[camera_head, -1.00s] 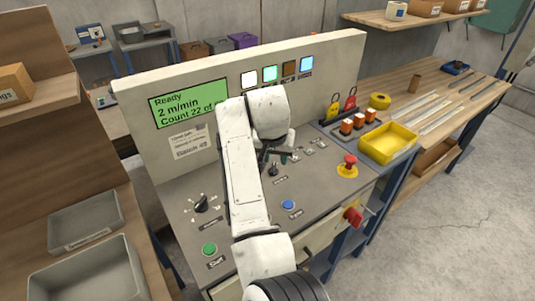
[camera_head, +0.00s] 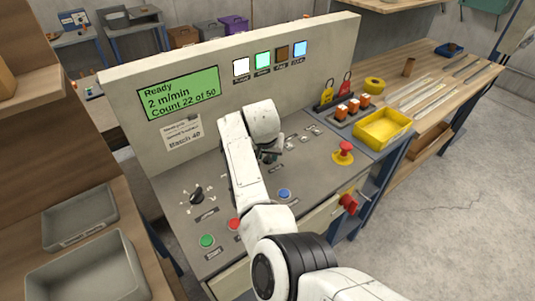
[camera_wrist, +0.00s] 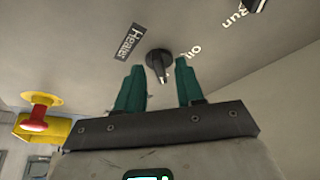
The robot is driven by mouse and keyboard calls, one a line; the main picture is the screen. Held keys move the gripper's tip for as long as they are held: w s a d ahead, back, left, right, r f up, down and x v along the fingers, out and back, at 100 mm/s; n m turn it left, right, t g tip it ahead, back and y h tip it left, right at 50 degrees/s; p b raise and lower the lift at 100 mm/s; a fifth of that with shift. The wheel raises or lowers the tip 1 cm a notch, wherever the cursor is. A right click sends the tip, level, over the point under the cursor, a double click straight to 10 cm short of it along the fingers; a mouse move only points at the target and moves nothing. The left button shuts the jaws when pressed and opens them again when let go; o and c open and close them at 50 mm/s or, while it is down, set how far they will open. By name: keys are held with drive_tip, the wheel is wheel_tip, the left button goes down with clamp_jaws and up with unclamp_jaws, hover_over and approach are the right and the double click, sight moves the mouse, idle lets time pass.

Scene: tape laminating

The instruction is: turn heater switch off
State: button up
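The heater switch (camera_wrist: 158,62) is a small black rotary knob with a pale pointer mark, on the grey panel in the wrist view. The label "Heater" (camera_wrist: 131,42) is to its left and "Off" (camera_wrist: 195,52) to its right. My gripper (camera_wrist: 160,75) has two green fingers, spread apart and empty. Their tips lie on either side of the knob's lower part in the picture; I cannot tell whether they touch it. In the head view my gripper (camera_head: 269,156) is low over the panel, and my arm hides the knob.
The sloped panel also carries a black dial (camera_head: 196,194), a green button (camera_head: 207,240), a red button (camera_head: 234,223), a blue button (camera_head: 284,193) and a red emergency stop (camera_head: 344,148). A yellow bin (camera_head: 384,128) stands to the right. The display (camera_head: 179,92) reads "Ready".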

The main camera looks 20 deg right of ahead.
drive_tip(key=shift+f, duration=0.15)
clamp_jaws()
idle(0.4)
